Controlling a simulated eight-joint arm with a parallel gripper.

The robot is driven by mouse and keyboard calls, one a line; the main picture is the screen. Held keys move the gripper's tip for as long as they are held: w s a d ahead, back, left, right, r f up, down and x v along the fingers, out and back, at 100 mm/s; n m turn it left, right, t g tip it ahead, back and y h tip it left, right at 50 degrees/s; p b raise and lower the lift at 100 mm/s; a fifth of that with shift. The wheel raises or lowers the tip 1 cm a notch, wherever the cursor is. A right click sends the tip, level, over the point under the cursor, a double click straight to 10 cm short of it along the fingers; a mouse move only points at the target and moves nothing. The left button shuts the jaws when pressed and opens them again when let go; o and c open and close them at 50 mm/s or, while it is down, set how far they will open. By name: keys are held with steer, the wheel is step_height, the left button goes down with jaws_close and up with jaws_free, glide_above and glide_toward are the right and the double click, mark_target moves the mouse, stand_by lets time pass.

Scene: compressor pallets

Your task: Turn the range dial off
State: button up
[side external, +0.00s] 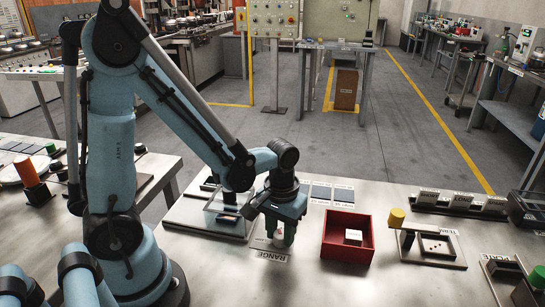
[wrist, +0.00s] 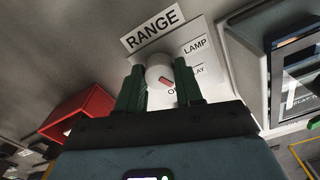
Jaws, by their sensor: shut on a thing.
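The range dial (wrist: 158,70) is a round pale knob with a red mark on the lower right of its face. It sits on a light plate (wrist: 198,30) with a RANGE label and the words LAMP, one ending in LAY, and one starting with O, partly hidden. My gripper (wrist: 160,82) has its two green fingers on either side of the dial, shut on it. In the side external view my gripper (side external: 283,236) points down at the table just behind the RANGE label (side external: 271,256), and it hides the dial there.
A red open box (side external: 334,255) with a white block (side external: 353,237) stands right of my gripper. A clear-sided case (side external: 226,217) stands close on the left. A board with a yellow cylinder (side external: 397,217) lies further right.

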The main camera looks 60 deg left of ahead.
mark_target(280, 234)
steer(key=m, duration=0.4)
steer(key=shift+m, duration=0.4)
stand_by(0.4)
steer(key=o, duration=1)
steer(key=shift+o, duration=0.2)
step_height(280, 234, up, 12)
steer(key=shift+s, duration=0.1)
stand_by(0.4)
